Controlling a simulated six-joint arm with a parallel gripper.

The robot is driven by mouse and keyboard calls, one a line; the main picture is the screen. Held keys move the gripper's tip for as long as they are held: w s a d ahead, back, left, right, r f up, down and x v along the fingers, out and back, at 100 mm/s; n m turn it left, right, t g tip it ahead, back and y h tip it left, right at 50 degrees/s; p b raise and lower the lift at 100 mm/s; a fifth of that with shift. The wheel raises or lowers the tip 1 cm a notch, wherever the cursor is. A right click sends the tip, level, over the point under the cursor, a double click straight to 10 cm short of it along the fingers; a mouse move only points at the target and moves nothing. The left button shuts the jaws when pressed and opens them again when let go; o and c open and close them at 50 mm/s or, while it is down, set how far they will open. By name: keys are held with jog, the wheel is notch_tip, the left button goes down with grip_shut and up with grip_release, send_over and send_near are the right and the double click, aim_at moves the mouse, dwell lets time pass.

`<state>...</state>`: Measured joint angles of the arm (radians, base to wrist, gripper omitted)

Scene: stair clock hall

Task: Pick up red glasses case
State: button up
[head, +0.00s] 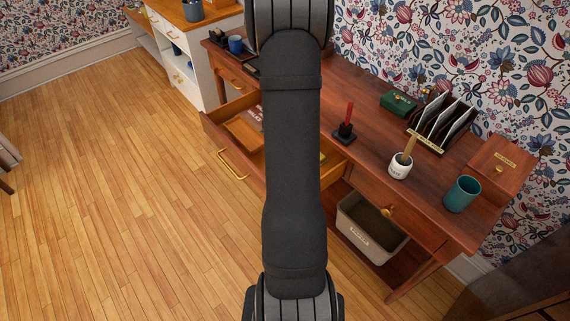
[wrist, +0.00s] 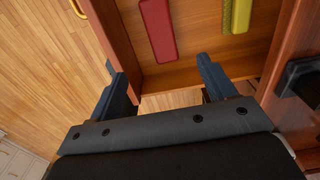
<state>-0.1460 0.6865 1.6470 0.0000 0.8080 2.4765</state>
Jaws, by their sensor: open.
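The red glasses case (wrist: 158,30) shows in the wrist view as a long red shape lying in the open wooden drawer, cut off by the top edge. My gripper (wrist: 163,78) is open and empty, its two dark blue fingers apart near the drawer's edge. The case lies ahead of the gap between the fingers, and they do not appear to touch it. In the head view my arm covers the middle of the open drawer (head: 215,122), and neither the case nor my gripper can be seen there.
A yellow-green item (wrist: 236,15) lies in the drawer right of the case. On the desk stand a dark stand with a red upright piece (head: 345,130), a white cup (head: 400,167), a teal cup (head: 462,194) and a green box (head: 398,103). A bin (head: 365,238) sits below. Floor at left is clear.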

notch_tip(320, 180, down, 12)
jog(key=shift+r, duration=0.1)
jog(key=shift+s+d+f, duration=0.15)
jog(key=shift+f, duration=1.25)
jog(key=shift+s+d+f, duration=0.1)
jog(key=shift+f, duration=1.25)
jog(key=c, duration=1.1)
jog(key=shift+r, duration=0.15)
